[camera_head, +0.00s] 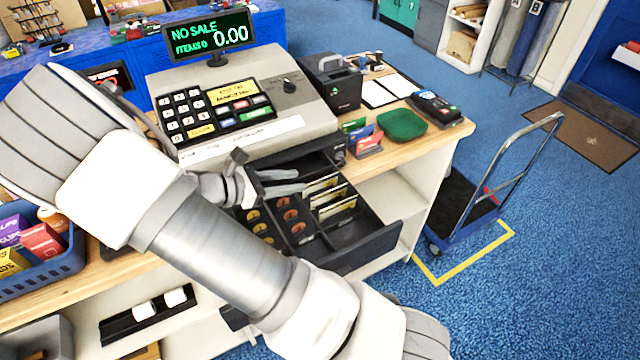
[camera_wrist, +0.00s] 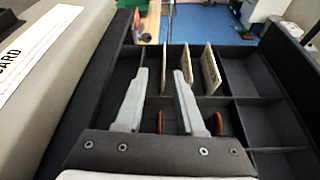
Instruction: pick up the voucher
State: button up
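The cash drawer (camera_head: 372,245) of the register stands open. Several cream paper slips (camera_head: 335,208) stand upright in its compartments; they also show in the wrist view (camera_wrist: 210,70). I cannot tell which of them, if any, is the voucher. My gripper (camera_head: 300,180) reaches over the drawer from the left, beside the slips. In the wrist view my gripper (camera_wrist: 158,72) has its two fingers apart, with nothing visible held between them. One slip (camera_wrist: 186,62) shows just right of the right fingertip; whether they touch is unclear. My arm hides part of the drawer's left side.
Orange-brown coins (camera_head: 291,215) sit in the drawer's left compartments. The register body (camera_head: 300,105) overhangs the drawer's back. A card rack (camera_head: 366,140), green tray (camera_head: 402,125) and card reader (camera_head: 435,107) stand on the counter. A blue basket (camera_head: 40,270) is at left, a trolley (camera_head: 470,205) at right.

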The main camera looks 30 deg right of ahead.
aim_at(322, 180)
jog(key=x, duration=0.3)
jog(key=shift+d+f, duration=0.1)
jog(key=shift+s+x, duration=0.2)
jog(key=shift+x, duration=1.15)
jog(key=shift+s+x, duration=0.2)
jog(key=shift+x, duration=1.15)
grip_shut()
